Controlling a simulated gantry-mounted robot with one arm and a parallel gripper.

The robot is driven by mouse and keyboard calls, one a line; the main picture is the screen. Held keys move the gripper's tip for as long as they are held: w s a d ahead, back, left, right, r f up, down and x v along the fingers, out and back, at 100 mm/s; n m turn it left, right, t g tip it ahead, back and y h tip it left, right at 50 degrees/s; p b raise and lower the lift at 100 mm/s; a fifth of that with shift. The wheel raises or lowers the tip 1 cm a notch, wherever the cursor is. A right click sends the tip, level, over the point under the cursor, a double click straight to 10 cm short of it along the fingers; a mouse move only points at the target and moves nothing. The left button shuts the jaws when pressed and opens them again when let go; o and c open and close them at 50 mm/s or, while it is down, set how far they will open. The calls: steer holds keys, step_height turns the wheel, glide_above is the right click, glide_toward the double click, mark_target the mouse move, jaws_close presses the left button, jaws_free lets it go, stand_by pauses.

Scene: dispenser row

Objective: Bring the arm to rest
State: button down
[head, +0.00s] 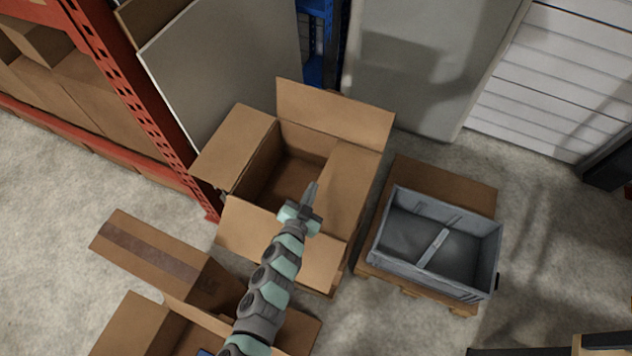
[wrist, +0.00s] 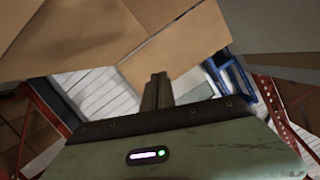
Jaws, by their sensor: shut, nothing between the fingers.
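My gripper (head: 311,190) is over the open cardboard box (head: 285,187) in the middle of the head view. Its fingers are together with nothing between them. My arm reaches up from the bottom of the head view. In the wrist view the closed fingers (wrist: 157,90) stand upright in the middle, with cardboard (wrist: 70,40) filling the upper left. I cannot tell whether the fingertips are above the box's rim or inside it.
A grey crate (head: 378,245) stands on cardboard over a pallet at the right. Another open cardboard box (head: 145,335) lies at the lower left. A red rack (head: 140,100) with boxes is at the left. Bare concrete floor (head: 560,240) lies at the right.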

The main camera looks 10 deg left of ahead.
steer(key=v, duration=0.3)
